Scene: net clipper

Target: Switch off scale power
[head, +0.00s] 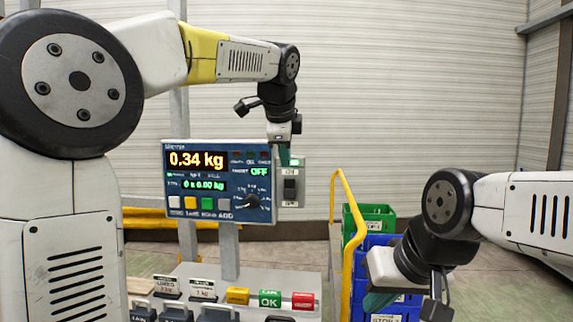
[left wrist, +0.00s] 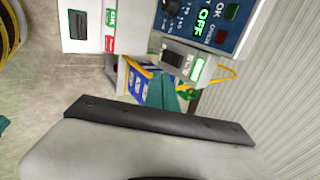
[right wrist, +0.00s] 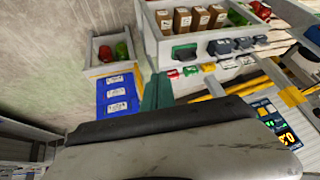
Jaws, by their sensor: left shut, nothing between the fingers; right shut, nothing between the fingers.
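The scale's blue panel (head: 213,205) stands on a post and reads 0.34 kg, with a dial and "OFF" in green text. A grey switch box (head: 291,200) with a black rocker (head: 290,188) is fixed to the panel's right side. In the left wrist view the switch box (left wrist: 186,58) has a lit green lamp (left wrist: 197,69). My left gripper (head: 284,158) is shut, its teal fingertips pointing down by the top of the switch box; contact cannot be told. My right gripper (head: 376,301) is shut and empty, low at the right, away from the panel.
Below the panel is a bench (head: 255,277) with labelled items and coloured buttons, including a green OK button (head: 270,298). A yellow rail (head: 350,230) stands right of the panel. Green (head: 377,222) and blue (head: 372,246) crates are stacked behind my right gripper. A ribbed wall closes the back.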

